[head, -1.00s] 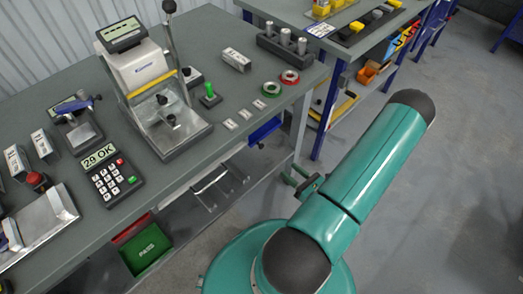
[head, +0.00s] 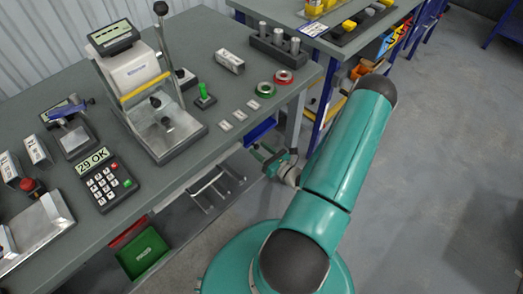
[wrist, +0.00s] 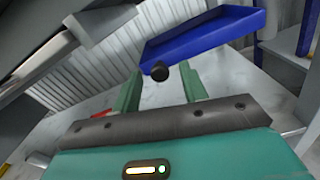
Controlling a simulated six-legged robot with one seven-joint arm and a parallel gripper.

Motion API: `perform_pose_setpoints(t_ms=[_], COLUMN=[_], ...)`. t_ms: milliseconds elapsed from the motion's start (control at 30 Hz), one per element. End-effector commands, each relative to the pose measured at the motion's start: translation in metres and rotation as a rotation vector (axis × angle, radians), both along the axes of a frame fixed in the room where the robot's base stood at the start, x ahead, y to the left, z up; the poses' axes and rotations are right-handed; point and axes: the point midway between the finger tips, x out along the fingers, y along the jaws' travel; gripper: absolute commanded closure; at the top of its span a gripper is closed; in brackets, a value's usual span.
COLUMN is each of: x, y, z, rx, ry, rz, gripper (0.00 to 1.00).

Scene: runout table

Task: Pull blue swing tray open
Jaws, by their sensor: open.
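The blue swing tray (head: 261,131) hangs under the right end of the grey workbench, partly hidden by the tabletop. In the wrist view the tray (wrist: 208,34) is a blue slab with a raised rim, and a round black knob (wrist: 159,70) shows at its near lower edge. My gripper (head: 265,157) is just below and in front of the tray in the head view. In the wrist view its two green fingers (wrist: 160,78) are apart, and the knob appears between their tips. I cannot tell whether the knob is fully between them or just beyond. Nothing is gripped.
Red and green bins (head: 142,253) are lower left. A bench leg (head: 296,120) stands close right of the tray. A second bench with blue legs (head: 318,118) is beyond. Floor at right is clear.

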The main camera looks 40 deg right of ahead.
Motion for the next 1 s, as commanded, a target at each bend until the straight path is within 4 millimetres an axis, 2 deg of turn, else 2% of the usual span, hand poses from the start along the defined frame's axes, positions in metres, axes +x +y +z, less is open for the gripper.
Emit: perform_pose_setpoints(t_ms=[133,167,367,733,1000], x=[0.000,0.000,0.000,-0.004,-0.021], y=[0.000,0.000,0.000,-0.003,-0.013], z=[0.000,0.000,0.000,0.000,0.000], rx=[0.000,0.000,0.000,-0.003,-0.004], ry=[0.000,0.000,0.000,0.001,0.000], rz=[0.000,0.000,0.000,0.021,0.127], gripper=[0.57,0.61,1.00,1.00,1.00])
